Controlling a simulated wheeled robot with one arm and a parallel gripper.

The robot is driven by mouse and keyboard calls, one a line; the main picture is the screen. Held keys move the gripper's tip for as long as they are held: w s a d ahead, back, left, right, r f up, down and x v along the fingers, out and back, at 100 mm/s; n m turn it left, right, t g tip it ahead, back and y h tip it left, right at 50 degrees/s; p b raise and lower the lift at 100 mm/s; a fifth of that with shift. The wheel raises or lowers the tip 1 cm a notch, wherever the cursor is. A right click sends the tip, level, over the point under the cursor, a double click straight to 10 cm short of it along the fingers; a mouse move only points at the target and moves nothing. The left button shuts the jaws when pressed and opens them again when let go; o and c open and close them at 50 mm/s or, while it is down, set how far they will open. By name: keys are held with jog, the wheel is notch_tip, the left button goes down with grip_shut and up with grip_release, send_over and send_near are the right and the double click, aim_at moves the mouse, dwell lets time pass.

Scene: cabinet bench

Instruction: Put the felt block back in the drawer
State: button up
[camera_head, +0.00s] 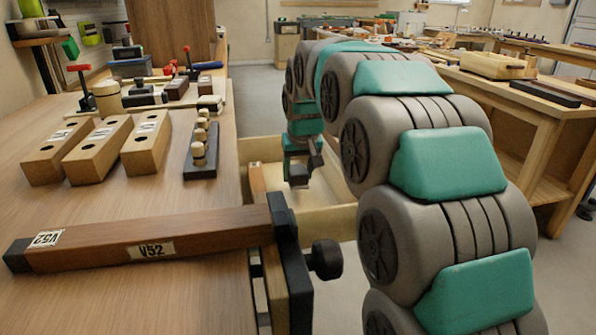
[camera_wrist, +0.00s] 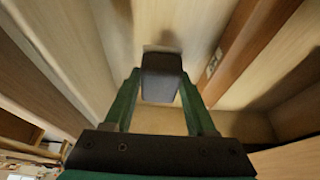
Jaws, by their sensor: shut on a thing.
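The felt block (camera_wrist: 162,76) is a dark grey block with rounded edges, between my gripper's two green fingers (camera_wrist: 162,92) in the wrist view. My gripper is shut on it. In the head view my gripper (camera_head: 299,176) points down into the open pale wooden drawer (camera_head: 328,222), with the block's dark shape small at its tip. A shadow lies on the drawer floor (camera_wrist: 175,20) beyond the block in the wrist view. Whether the block touches the floor I cannot tell.
A brown wooden bar with a label (camera_wrist: 214,60) lies to the right of the block in the wrist view. A wooden clamp bar marked V52 (camera_head: 150,240) lies across the bench's front. Wooden blocks (camera_head: 95,150) and a dark peg rack (camera_head: 200,150) stand on the bench.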

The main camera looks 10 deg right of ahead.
jog(key=shift+f+b, duration=0.6)
jog(key=shift+f, duration=0.95)
dwell(2.0)
jog(key=o, duration=1.5)
jog(key=shift+o, duration=0.2)
jog(key=shift+p+v, duration=0.85)
jog(key=shift+v, duration=2.65)
jog(key=shift+s, duration=0.1)
